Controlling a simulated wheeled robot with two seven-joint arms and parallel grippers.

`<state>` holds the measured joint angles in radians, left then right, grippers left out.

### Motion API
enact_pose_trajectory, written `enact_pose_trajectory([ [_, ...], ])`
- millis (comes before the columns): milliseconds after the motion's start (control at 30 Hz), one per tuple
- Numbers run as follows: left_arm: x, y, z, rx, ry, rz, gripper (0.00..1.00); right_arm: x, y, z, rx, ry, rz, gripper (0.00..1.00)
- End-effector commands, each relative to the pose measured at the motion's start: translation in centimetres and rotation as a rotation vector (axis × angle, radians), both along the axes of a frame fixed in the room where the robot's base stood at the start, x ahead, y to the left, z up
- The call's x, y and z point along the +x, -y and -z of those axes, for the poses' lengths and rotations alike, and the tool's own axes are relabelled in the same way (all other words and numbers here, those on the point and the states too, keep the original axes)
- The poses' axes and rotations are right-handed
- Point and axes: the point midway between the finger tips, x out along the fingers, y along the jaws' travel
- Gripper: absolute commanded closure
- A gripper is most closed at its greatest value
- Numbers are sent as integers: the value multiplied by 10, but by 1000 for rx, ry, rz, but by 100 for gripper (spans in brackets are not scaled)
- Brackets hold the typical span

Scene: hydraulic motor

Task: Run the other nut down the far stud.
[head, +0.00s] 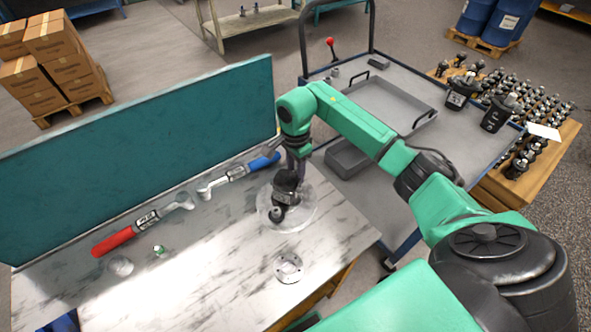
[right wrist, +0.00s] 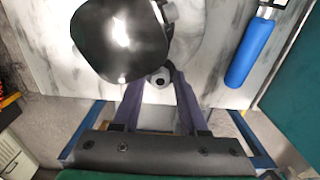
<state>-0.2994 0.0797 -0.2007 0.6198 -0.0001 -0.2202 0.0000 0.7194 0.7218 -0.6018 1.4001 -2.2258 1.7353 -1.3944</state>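The black hydraulic motor (head: 287,182) stands on a pale round base (head: 305,215) on the marble-topped bench. My right gripper (head: 297,165) reaches down at its far side, partly hidden by the motor and arm. In the right wrist view the motor (right wrist: 118,42) fills the upper left. My right gripper's two purple fingers (right wrist: 160,88) lie on either side of a small grey nut (right wrist: 159,78) with a dark centre, beside the motor, and look closed on it. The stud under the nut is hidden. My left gripper is not in view.
A red-handled wrench (head: 140,223) and a blue-handled wrench (head: 238,175) lie along the teal panel (head: 140,155); the blue handle (right wrist: 250,50) also shows in the wrist view. A round flange (head: 289,268) lies near the front edge. A grey cart (head: 445,130) stands right.

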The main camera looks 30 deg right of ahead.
Motion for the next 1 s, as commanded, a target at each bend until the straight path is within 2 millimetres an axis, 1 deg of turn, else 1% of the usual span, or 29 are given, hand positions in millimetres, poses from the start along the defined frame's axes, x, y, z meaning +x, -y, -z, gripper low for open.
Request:
enact_pose_trajectory([
  [133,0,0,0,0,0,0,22,0,0,-1,0,1,0,57],
  [367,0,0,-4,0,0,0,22,1,0,-10,0,1,0,57],
  [467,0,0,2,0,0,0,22,1,1,-7,0,3,-48,57],
  [567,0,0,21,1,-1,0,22,2,2,-2,-4,4,-265,57],
  [600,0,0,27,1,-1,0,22,2,2,-2,-4,4,-374,57],
  [700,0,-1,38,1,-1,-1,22,2,2,-3,-3,4,-633,57],
  [800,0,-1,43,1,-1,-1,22,1,1,-6,-1,2,-833,57],
  [900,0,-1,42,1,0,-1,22,1,1,-9,0,2,-904,57],
  [1000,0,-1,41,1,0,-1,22,0,1,-10,1,1,-905,57],
])
